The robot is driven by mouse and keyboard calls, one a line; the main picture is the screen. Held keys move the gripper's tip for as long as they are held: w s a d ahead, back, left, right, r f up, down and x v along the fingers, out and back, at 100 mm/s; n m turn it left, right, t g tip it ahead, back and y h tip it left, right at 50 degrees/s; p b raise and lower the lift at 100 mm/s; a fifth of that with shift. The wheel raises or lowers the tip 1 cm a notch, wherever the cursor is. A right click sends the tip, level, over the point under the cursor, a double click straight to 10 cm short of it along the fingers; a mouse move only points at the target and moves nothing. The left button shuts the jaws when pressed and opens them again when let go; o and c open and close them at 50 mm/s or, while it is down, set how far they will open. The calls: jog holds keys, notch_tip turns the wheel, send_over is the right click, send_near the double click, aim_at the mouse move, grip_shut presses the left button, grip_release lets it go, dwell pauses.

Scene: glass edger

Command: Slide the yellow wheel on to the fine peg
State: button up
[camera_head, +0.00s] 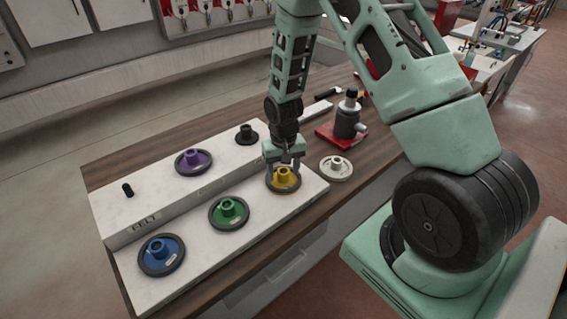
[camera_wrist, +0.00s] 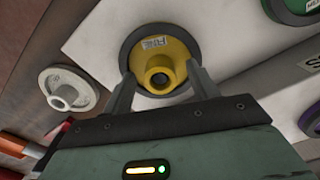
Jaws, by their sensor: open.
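The yellow wheel (camera_head: 284,180) lies flat on the front step of the white stand (camera_head: 207,251), near its right end. In the wrist view the yellow wheel (camera_wrist: 158,58) shows a raised hub and a label that seems to read "FINE". My gripper (camera_head: 284,165) is just above it, pointing down. Its fingers (camera_wrist: 155,88) are open on either side of the hub, with gaps visible. A bare black peg (camera_head: 128,190) stands at the left of the back step. A label there reads "FELT". A fine peg cannot be made out; my gripper and arm cover part of the stand.
A blue wheel (camera_head: 161,254) and green wheel (camera_head: 229,212) lie on the front step. A purple wheel (camera_head: 193,161) and black piece (camera_head: 246,134) are on the back step. A cream wheel (camera_head: 336,168) and a dark device on a red base (camera_head: 347,120) are on the right.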

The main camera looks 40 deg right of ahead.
notch_tip(320, 180, up, 17)
jog(key=b, duration=0.3)
jog(key=shift+r+b, duration=0.2)
jog(key=shift+b, duration=0.15)
jog(key=shift+a, duration=0.1)
jog(key=s+a+n+b, duration=0.2)
jog(key=s+a+n, duration=0.4)
jog(key=a, duration=0.8)
jog(key=s+a+n+b, duration=0.1)
jog(key=s+a+n, duration=0.2)
jog(key=s, duration=0.6)
jog(key=s+a+f+n, duration=0.1)
jog(key=s+a+n, duration=0.2)
jog(key=s+a, duration=0.4)
jog(key=shift+s+f+y+b, duration=0.2)
jog(key=shift+s+y+b, duration=0.15)
jog(key=shift+s, duration=0.75)
